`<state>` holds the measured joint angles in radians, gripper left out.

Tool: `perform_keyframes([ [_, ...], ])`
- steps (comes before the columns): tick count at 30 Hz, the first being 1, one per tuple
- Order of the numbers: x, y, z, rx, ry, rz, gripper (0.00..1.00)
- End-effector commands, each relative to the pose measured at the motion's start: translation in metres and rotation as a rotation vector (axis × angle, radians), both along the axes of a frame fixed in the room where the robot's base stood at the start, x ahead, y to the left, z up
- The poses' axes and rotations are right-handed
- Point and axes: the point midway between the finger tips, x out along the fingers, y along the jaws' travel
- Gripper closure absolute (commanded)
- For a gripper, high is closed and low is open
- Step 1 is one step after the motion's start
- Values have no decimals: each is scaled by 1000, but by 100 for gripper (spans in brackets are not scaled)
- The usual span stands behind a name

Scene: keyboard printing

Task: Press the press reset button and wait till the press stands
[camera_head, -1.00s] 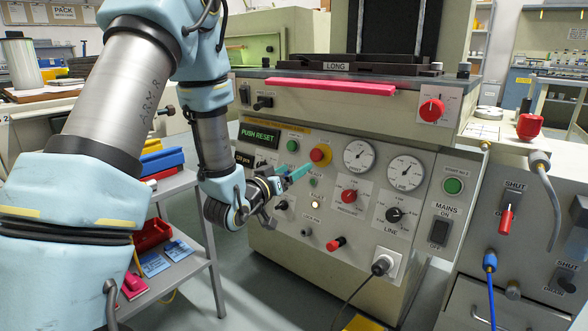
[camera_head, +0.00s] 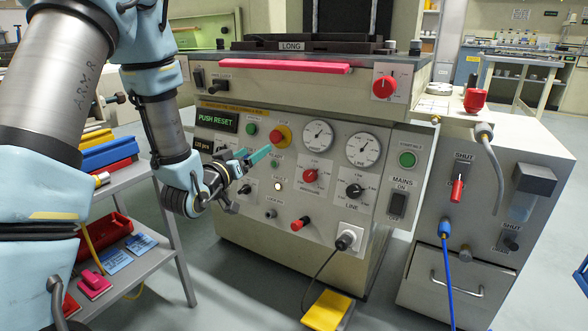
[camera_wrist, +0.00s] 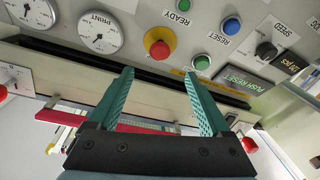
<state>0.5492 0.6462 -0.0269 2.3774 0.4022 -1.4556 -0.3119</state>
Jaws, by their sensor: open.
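The press reset button (camera_wrist: 231,25) is a round blue button labelled RESET, at the top right of the wrist view. In the head view I cannot make it out behind my gripper. The press's green display (camera_head: 217,120) reads PUSH RESET. My gripper (camera_head: 256,155) is in front of the control panel, its two teal fingers pointing at it. In the wrist view my gripper (camera_wrist: 158,75) is open and empty, its fingers apart, with the reset button above and beyond the right finger. I see no contact with the button.
A red stop button on a yellow ring (camera_head: 280,136) and a green button (camera_head: 252,129) sit close by. A green READY lamp (camera_wrist: 189,5) is left of the reset button in the wrist view. A shelf cart (camera_head: 172,220) stands left; a yellow pedal (camera_head: 327,310) lies on the floor.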

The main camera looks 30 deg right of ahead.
Motion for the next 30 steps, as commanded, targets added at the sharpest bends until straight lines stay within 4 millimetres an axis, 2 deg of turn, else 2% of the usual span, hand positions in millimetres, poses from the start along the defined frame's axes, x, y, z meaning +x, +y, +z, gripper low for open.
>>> perform_keyframes([
  [2,0,0,0,0,0,0,22],
  [22,0,0,0,0,0,0,98],
  [23,0,0,0,0,0,0,100],
  [30,0,0,0,0,0,0,100],
])
